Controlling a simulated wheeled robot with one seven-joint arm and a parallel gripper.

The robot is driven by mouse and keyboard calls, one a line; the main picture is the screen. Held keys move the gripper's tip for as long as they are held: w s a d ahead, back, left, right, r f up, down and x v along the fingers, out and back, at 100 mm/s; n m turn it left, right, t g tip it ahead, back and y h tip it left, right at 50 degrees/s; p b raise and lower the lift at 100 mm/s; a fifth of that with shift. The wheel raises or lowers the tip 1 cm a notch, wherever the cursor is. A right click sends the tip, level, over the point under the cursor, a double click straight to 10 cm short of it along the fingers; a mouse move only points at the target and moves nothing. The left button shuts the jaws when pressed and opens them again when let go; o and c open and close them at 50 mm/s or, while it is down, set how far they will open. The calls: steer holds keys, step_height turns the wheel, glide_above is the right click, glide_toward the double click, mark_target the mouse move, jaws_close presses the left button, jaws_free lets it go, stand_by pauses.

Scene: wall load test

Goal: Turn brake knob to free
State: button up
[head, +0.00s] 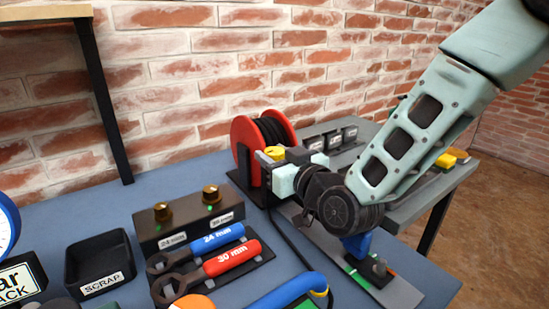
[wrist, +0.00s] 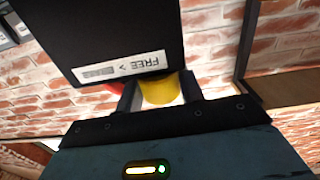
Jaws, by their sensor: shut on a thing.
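The yellow brake knob (head: 274,153) sits at the front of the red reel (head: 249,148) wound with dark hose or cable. My gripper (head: 270,161) reaches it from the right. In the wrist view the knob (wrist: 157,90) is between the two dark fingers of my gripper (wrist: 158,97), which is shut on it. A dark panel (wrist: 118,30) beside the knob carries a white label (wrist: 120,66) reading "FREE" with an arrow, seen upside down. The knob's pointer, if any, is hidden, so I cannot tell its setting.
The blue bench holds a black scrap tray (head: 100,265), a box with two knobs (head: 188,221), a blue 24 mm wrench (head: 205,245) and a red 30 mm wrench (head: 215,265). A brick wall (head: 200,70) stands behind. A grey side table (head: 410,208) is at right.

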steer(key=n+g+y, duration=0.3)
steer(key=y, duration=0.1)
steer(key=shift+w+d+n+g, duration=0.1)
steer(key=shift+n+g, duration=0.2)
steer(key=shift+n+g+y+p, duration=0.4)
steer(key=shift+n+g+y, duration=0.65)
steer(key=shift+g, duration=0.45)
steer(key=shift+n, duration=0.25)
steer(key=o, duration=1)
steer(key=shift+c, duration=0.2)
steer(key=shift+f, duration=0.1)
